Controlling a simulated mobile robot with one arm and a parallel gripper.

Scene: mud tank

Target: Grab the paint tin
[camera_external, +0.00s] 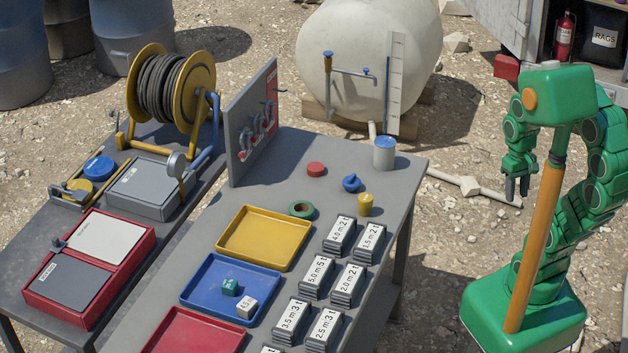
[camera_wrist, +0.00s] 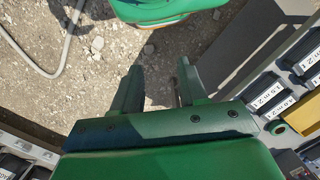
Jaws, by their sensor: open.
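The likely paint tin (camera_external: 384,153) is a small pale grey cylinder with a blue top. It stands upright near the far right corner of the grey table (camera_external: 412,170). My gripper (camera_external: 517,190) hangs to the right of the table, clear of the tin, with its fingers pointing down. I do not make out the tin in the wrist view.
Near the tin are a red disc (camera_external: 316,169), a blue knobbed piece (camera_external: 351,183), a yellow cup (camera_external: 365,204) and a green ring (camera_external: 301,209). Several card stacks (camera_external: 340,235) line the table's right side. A pale tank (camera_external: 350,50) stands behind; a hose (camera_external: 470,185) lies on the gravel.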

